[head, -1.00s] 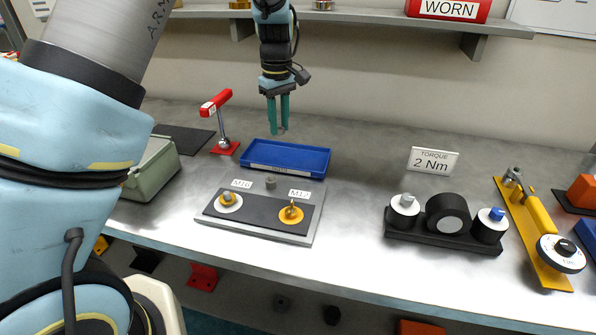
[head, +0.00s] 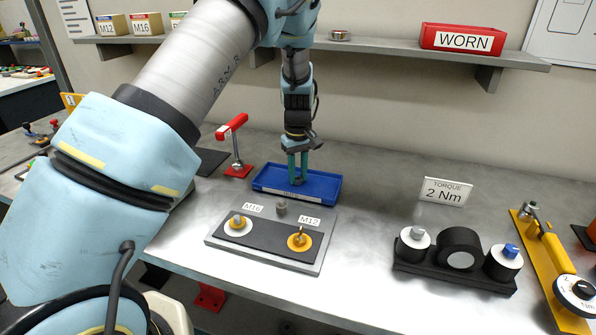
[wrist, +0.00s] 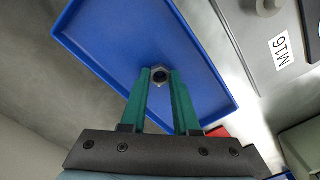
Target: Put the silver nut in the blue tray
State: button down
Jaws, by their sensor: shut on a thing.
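The blue tray (head: 324,187) lies on the grey bench, behind the fixture plate. It fills much of the wrist view (wrist: 100,28). My gripper (head: 297,181) points down over the tray, with its green fingertips within the tray's outline. In the wrist view my gripper (wrist: 160,77) is shut on the silver nut (wrist: 159,74), held between the fingertips with its hole showing. The nut appears at or just above the tray floor; I cannot tell whether it touches. In the head view the fingers mostly hide the nut.
A fixture plate (head: 270,254) with labels M16 and M12 stands in front of the tray. A red-handled clamp (head: 236,150) stands to its left. A black socket holder (head: 455,277) and a yellow torque wrench (head: 548,262) lie to the right. A shelf (head: 390,48) runs above.

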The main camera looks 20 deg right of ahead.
jog(key=c, duration=1.1)
grip_release()
jog(key=shift+f, duration=0.15)
jog(key=o, duration=0.4)
jog(key=shift+o, duration=0.2)
notch_tip(320, 180, up, 12)
jog(key=b, duration=0.4)
jog(key=a, duration=1.9)
jog(key=s+a+f, duration=0.1)
jog(key=s+a, duration=0.4)
jog(key=a, duration=0.4)
jog(key=s+a+f+m+t, duration=0.1)
jog(key=s+a, duration=0.5)
jog(key=a, duration=0.2)
jog(key=shift+s+a+m+t, duration=0.3)
jog(key=shift+a, duration=0.1)
